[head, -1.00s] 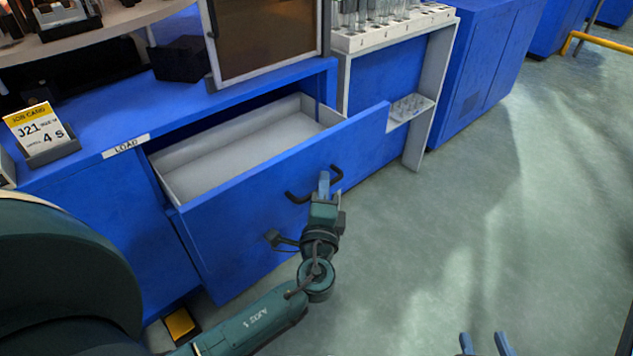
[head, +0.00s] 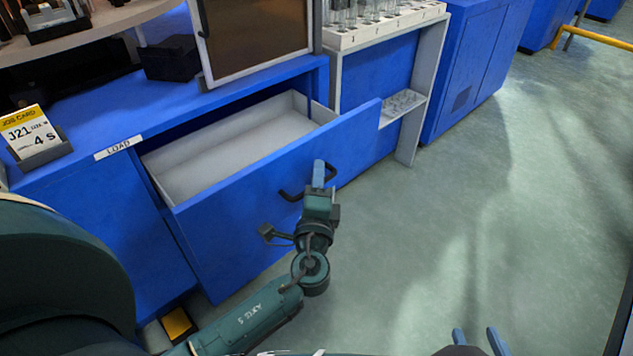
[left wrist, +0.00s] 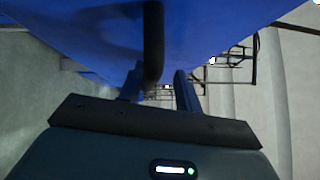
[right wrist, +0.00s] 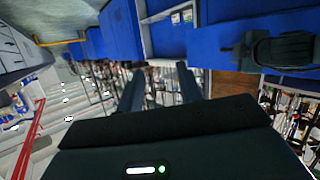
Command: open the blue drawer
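The blue drawer (head: 240,215) is pulled well out of the blue cabinet, and its pale, empty-looking inside shows. A dark bar handle (head: 289,196) is on its front. My left gripper (head: 318,174) is at the middle of this handle. In the left wrist view the handle (left wrist: 153,40) runs between the two spread fingers, nearer the left one, with a gap to the right one. I cannot tell whether a finger touches it. My right gripper (head: 478,341) is open and empty, low in the head view, away from the drawer; its spread fingers also show in the right wrist view (right wrist: 160,85).
A label reading LOAD (head: 118,147) and a job card (head: 32,130) are on the cabinet's left. A white rack with glass tubes (head: 380,25) stands right of the drawer. A yellow rail (head: 600,38) is at the far right. The green floor (head: 480,220) on the right is clear.

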